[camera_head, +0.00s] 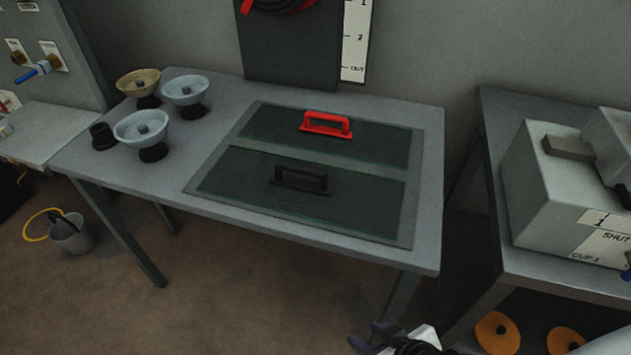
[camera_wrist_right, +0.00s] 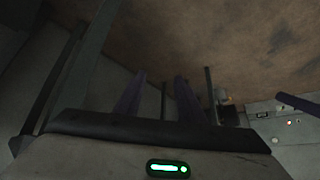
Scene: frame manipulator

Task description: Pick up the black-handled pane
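The black-handled pane (camera_head: 340,206) is a dark green sheet lying flat in the front half of a grey frame on the table. Its black handle (camera_head: 300,178) stands up from its middle. A second dark green pane (camera_head: 265,125) with a red handle (camera_head: 326,124) lies behind it. My right gripper (camera_head: 365,335) is at the bottom edge of the head view, in front of the table and apart from the pane. In the right wrist view its two purple fingers (camera_wrist_right: 158,85) are spread with nothing between them. My left gripper is out of view.
Several cup-like stands, including a pale blue bowl (camera_head: 141,127), are at the table's left end. A side table with a grey box (camera_head: 555,185) stands to the right across a narrow gap. A bucket (camera_head: 72,236) is on the floor at left. The table's (camera_head: 120,180) front-left strip is clear.

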